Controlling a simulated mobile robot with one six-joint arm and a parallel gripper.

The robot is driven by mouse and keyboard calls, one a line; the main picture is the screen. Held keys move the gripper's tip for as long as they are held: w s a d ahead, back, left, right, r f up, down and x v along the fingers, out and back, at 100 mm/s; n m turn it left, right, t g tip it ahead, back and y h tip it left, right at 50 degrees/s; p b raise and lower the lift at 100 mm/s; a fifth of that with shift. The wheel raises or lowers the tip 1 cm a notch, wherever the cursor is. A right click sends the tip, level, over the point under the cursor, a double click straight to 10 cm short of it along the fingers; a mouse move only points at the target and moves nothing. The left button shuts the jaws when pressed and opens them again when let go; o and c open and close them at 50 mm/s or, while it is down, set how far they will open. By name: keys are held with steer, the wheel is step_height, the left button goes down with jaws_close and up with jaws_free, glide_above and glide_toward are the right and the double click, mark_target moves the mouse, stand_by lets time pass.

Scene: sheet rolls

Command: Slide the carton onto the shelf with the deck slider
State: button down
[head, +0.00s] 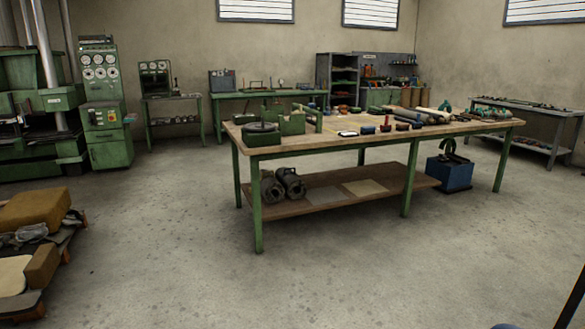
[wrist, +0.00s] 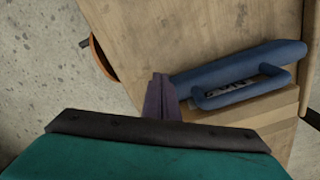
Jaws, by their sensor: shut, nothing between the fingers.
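In the wrist view my gripper (wrist: 160,90) is shut and empty, with its dark purple fingers over a wooden surface (wrist: 190,35). A blue tool with a long rounded bar and a loop handle (wrist: 245,90) lies to the right of the fingertips. It may be the deck slider; I cannot tell for sure. I see no clear gap or contact between it and the fingers. No carton can be made out with certainty; a brown block (head: 42,266) lies at the left of the head view. The workbench's lower wooden shelf (head: 335,200) shows in the head view. My gripper is not in the head view.
A green-legged workbench (head: 380,140) with tools on top stands mid-room. Dark cylindrical parts (head: 283,186) sit on its lower shelf. A blue box (head: 450,172) stands under its right end. A low stand with a brown cushion (head: 35,210) is at left.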

steer(key=shift+f+b, duration=0.4)
steer(key=shift+f, duration=1.8)
steer(key=shift+w+d+p, duration=0.6)
steer(key=shift+w+d, duration=0.2)
steer(key=shift+d, duration=1.25)
steer(key=shift+w+d+p, duration=0.65)
steer(key=shift+w+d, duration=0.15)
steer(key=shift+d, duration=1.25)
steer(key=shift+w+d+p, duration=0.6)
steer(key=shift+w+d, duration=0.2)
steer(key=shift+d, duration=1.25)
steer(key=shift+a, duration=0.15)
steer(key=shift+s+a, duration=0.25)
steer(key=shift+a, duration=0.3)
steer(key=shift+s+a, duration=0.2)
steer(key=shift+a, duration=0.35)
